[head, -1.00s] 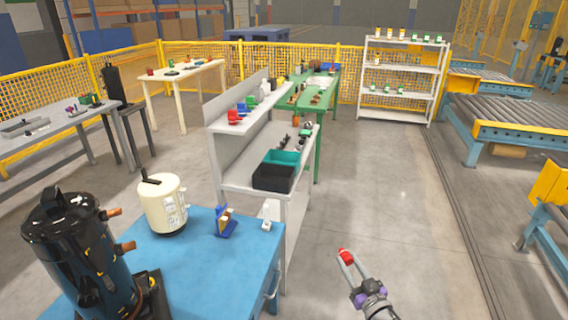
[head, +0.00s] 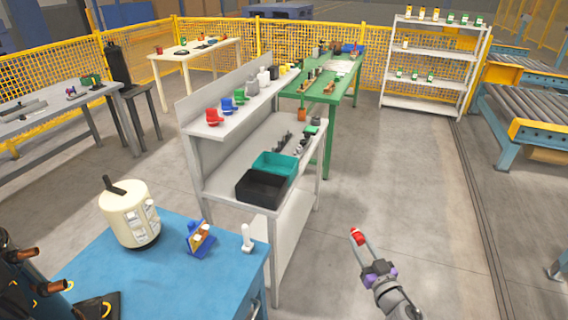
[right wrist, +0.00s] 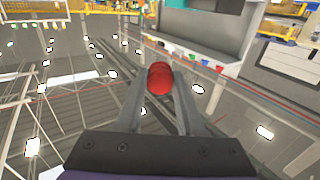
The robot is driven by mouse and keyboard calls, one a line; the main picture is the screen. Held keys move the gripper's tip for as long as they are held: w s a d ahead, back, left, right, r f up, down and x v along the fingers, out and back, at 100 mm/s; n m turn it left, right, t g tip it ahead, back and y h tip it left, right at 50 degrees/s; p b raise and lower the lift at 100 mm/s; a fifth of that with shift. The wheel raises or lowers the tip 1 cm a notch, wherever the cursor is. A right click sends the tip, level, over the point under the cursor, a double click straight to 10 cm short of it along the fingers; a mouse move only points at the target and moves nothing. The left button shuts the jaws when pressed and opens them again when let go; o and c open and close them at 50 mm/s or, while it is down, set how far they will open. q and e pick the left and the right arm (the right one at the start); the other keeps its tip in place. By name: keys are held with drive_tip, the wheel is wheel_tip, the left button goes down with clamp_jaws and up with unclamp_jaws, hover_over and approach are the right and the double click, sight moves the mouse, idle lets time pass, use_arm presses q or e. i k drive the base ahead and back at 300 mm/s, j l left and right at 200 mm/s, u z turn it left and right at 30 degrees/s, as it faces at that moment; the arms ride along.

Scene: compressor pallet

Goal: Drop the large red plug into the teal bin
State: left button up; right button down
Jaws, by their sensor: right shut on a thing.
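My right gripper (head: 360,243) is shut on the large red plug (head: 357,236), which sits between its fingertips over the open floor, right of the workbench. In the right wrist view the plug (right wrist: 159,79) shows as a round red end between the two fingers. The teal bin (head: 276,166) stands on the white-grey workbench, directly behind a black bin (head: 262,188). The gripper is apart from the bin, to its right and nearer me. My left gripper is not in view.
A blue table (head: 185,262) with a cream canister (head: 129,213) stands at front left. The white-grey bench (head: 225,186) carries small coloured items on its upper shelf. A green table (head: 330,95) stands behind it. The floor right of the bench is clear.

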sight(284, 169)
drive_tip(key=i+l+u, duration=0.15)
drive_tip(key=i+l, duration=1.45)
